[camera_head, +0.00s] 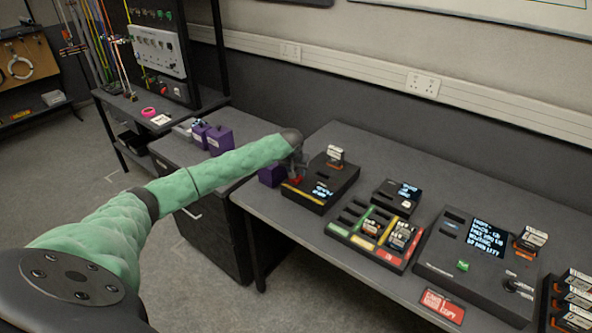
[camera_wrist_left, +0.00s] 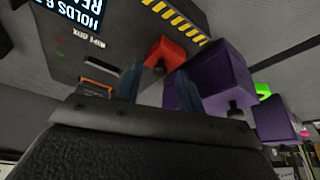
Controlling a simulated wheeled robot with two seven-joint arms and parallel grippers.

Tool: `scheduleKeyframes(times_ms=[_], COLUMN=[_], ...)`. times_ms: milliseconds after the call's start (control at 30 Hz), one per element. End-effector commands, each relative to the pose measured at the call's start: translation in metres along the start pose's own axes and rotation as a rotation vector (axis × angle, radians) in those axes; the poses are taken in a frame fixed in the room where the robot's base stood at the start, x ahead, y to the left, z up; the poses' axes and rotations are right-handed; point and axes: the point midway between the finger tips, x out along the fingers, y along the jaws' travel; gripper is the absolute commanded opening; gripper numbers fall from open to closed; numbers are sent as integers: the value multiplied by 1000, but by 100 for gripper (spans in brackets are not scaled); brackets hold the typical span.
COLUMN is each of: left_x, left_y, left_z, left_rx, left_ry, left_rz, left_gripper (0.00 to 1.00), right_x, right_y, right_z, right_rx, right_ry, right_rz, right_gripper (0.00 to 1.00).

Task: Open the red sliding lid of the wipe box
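The wipe box (camera_head: 322,184) is a black box with a small display and a yellow stripe, at the left end of the table in the head view. Its label and hazard stripe also show in the wrist view (camera_wrist_left: 105,60). The red part of the lid (camera_head: 294,181) shows at its left front edge; in the wrist view it is a red block (camera_wrist_left: 165,52). My left gripper (camera_head: 297,170) is over this edge. In the wrist view its fingers (camera_wrist_left: 158,86) are apart, with the red block between and beyond them; contact cannot be told. My right gripper is out of view.
A purple box (camera_head: 270,176) stands close beside the wipe box, and more purple boxes (camera_head: 219,140) stand on the left bench. To the right are a tray with coloured strips (camera_head: 362,243), a console (camera_head: 475,262) and a red card (camera_head: 442,305).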

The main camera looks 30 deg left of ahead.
Motion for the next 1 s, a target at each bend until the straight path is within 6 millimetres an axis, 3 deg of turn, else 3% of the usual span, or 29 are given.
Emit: scheduleKeyframes(times_ms=[167, 367, 567, 700, 767, 867, 1000], left_x=[0, 0, -1, -4, -6, -8, -7], left_y=[0, 0, 1, 14, 23, 37, 41], left_z=[0, 0, 0, 4, 8, 13, 16], left_rx=[0, 0, 0, 1, 2, 1, -1], left_ry=[0, 0, 0, -1, -1, -1, 0], left_rz=[0, 0, 0, 2, 3, 3, 0], left_gripper=[38, 0, 0, 0, 0, 0, 0], right_x=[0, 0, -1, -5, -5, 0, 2], right_y=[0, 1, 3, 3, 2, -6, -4], right_z=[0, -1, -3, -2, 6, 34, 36], right_rx=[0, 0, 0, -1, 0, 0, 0], right_ry=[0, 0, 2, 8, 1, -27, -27], right_rz=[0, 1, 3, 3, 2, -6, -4], right_gripper=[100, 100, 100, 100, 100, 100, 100])
